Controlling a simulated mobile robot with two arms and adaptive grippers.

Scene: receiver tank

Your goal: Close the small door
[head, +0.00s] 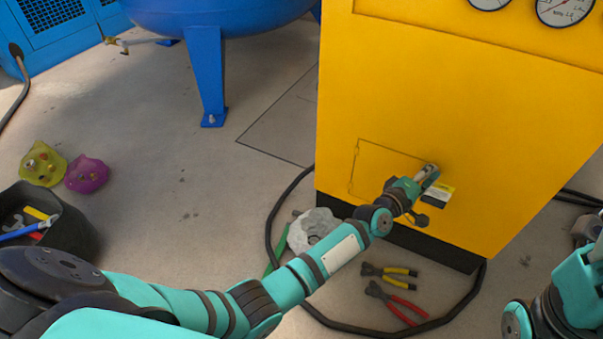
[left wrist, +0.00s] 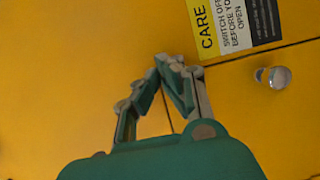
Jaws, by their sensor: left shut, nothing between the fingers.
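The small door (head: 375,172) is a yellow panel low on the front of the yellow cabinet. Its thin outline looks flush with the cabinet face; any slight gap is too small to tell. In the left wrist view the door (left wrist: 250,130) carries a round metal knob (left wrist: 272,77) near its seam. My left gripper (head: 428,174) is shut and empty in front of the door's right part, and hides the knob in the head view. Its fingertips (left wrist: 172,62) lie left of the knob; contact with the panel cannot be told. My right gripper (head: 588,230) is partly cut off at the right edge.
A warning label (head: 438,194) is beside the door on the yellow cabinet (head: 480,130). A black hose (head: 272,225) and two pliers (head: 390,288) lie on the floor in front. A black tool bucket (head: 70,232) stands at left. A blue tank (head: 215,12) is behind.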

